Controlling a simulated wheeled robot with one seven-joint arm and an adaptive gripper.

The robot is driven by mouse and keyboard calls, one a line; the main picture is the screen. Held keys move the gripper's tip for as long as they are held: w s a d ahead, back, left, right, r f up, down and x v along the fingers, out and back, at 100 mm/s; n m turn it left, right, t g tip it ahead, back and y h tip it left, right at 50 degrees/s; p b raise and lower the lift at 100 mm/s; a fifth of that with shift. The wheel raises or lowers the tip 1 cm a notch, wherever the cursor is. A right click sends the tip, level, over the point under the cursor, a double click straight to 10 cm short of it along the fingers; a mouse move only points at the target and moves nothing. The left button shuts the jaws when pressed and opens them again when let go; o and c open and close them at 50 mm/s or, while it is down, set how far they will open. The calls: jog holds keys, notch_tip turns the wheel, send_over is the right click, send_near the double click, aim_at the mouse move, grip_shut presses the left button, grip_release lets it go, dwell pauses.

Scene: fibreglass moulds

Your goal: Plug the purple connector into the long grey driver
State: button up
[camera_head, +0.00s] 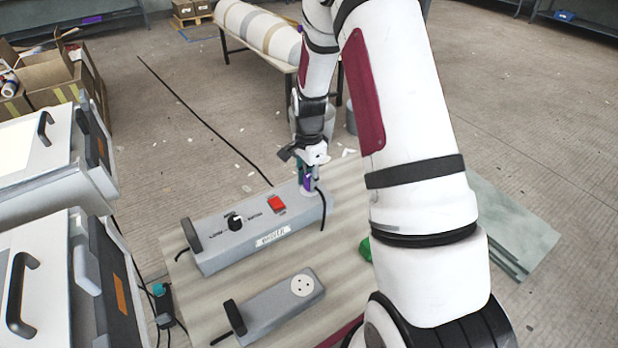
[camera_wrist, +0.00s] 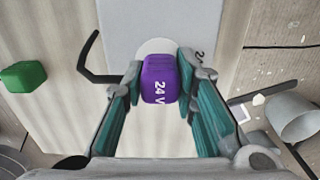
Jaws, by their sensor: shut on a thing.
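The long grey driver (camera_head: 232,252) lies on the table, with a black knob, a red switch and a black handle at its left end. Its grey top also shows in the wrist view (camera_wrist: 148,14). The purple connector (camera_wrist: 157,88), marked "24 V", is between the teal fingers of my gripper (camera_wrist: 158,78), which is shut on it. My gripper (camera_head: 308,180) holds the connector (camera_head: 308,185) upright at the driver's right end. A pale round socket (camera_wrist: 158,46) shows behind the connector, partly hidden. I cannot tell whether the connector is seated in it.
A shorter grey box (camera_head: 262,312) with a white round socket lies in front of the driver. A green block (camera_wrist: 23,76) is on the table, partly behind my arm in the head view. A black cable (camera_wrist: 86,60) hangs by the driver. Grey-white cases (camera_head: 50,225) stand left.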

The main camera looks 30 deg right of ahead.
jog(key=shift+f, duration=0.3)
jog(key=o, duration=1.2)
jog(key=shift+c, duration=0.2)
notch_tip(320, 180, up, 12)
jog(key=shift+r, duration=0.15)
jog(key=s+a+r+n+t+p, duration=0.2)
jog(key=s+a+r+n, duration=0.4)
jog(key=s+r, duration=0.35)
jog(key=s+a+r+n+t+p, duration=0.1)
jog(key=s+a+r+n, duration=0.5)
jog(key=s+r, duration=0.4)
jog(key=s+a+r+n+t+p, duration=0.1)
jog(key=s+a+r+n, duration=0.1)
jog(key=s+n, duration=0.4)
jog(key=s+a, duration=0.1)
jog(key=s, duration=0.3)
jog(key=shift+r, duration=0.2)
